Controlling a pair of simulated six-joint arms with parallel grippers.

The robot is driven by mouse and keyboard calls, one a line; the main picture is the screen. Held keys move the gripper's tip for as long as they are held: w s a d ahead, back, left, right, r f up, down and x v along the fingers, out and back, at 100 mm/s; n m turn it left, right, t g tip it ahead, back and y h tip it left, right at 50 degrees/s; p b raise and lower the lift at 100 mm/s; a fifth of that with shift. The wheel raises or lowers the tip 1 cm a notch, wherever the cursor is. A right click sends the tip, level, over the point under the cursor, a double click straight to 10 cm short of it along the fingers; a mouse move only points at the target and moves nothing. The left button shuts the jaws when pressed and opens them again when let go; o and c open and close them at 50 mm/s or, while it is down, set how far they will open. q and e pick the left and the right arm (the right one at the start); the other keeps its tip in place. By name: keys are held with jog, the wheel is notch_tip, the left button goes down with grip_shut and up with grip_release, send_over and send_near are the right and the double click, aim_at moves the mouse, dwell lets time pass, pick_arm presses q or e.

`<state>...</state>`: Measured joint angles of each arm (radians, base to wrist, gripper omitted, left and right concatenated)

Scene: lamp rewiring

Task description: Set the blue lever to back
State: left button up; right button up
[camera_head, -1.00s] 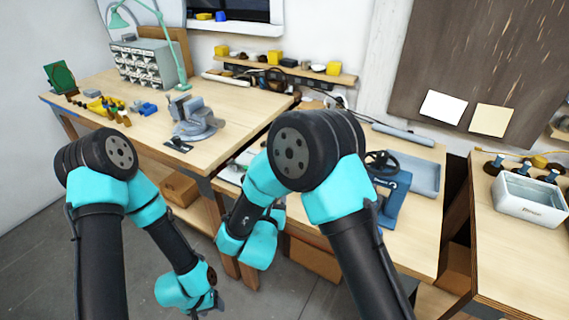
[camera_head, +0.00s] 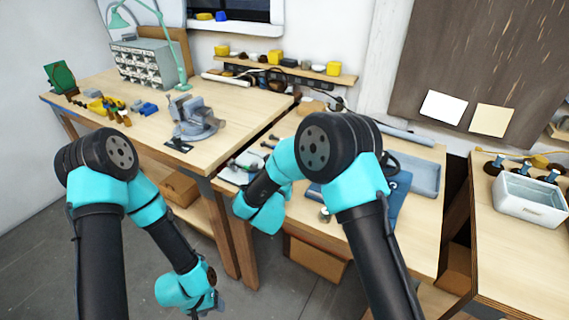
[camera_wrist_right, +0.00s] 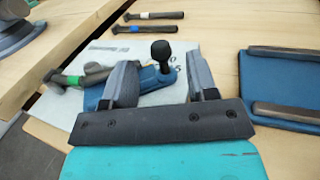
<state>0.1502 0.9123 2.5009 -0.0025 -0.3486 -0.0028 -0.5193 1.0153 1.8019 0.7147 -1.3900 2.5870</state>
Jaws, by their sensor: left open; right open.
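The blue lever (camera_wrist_right: 160,77) shows in the right wrist view, with a blue base and a short dark stem topped by a round black knob (camera_wrist_right: 161,50). It sits on a pale plate (camera_wrist_right: 55,112) with partly hidden lettering. My right gripper (camera_wrist_right: 163,78) is open, its two fingers on either side of the knob in this view; contact cannot be told. The left finger hides part of the blue base. In the head view my right arm covers the lever area. My left gripper (camera_head: 207,303) hangs low over the floor at the bottom, far from the lever.
Hammer-like tools (camera_wrist_right: 150,22) lie beyond the plate, and another dark-handled tool (camera_wrist_right: 75,78) lies on its left. A blue block with dark bars (camera_wrist_right: 290,85) is at the right. A grey vise (camera_head: 195,120) stands on the left bench; a white bin (camera_head: 530,205) is far right.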

jog(key=w, duration=0.3)
jog(key=w+d, duration=0.1)
jog(key=w, duration=0.2)
jog(key=shift+w+d, duration=0.15)
jog(key=shift+w, duration=0.1)
jog(key=shift+c, duration=0.4)
grip_shut()
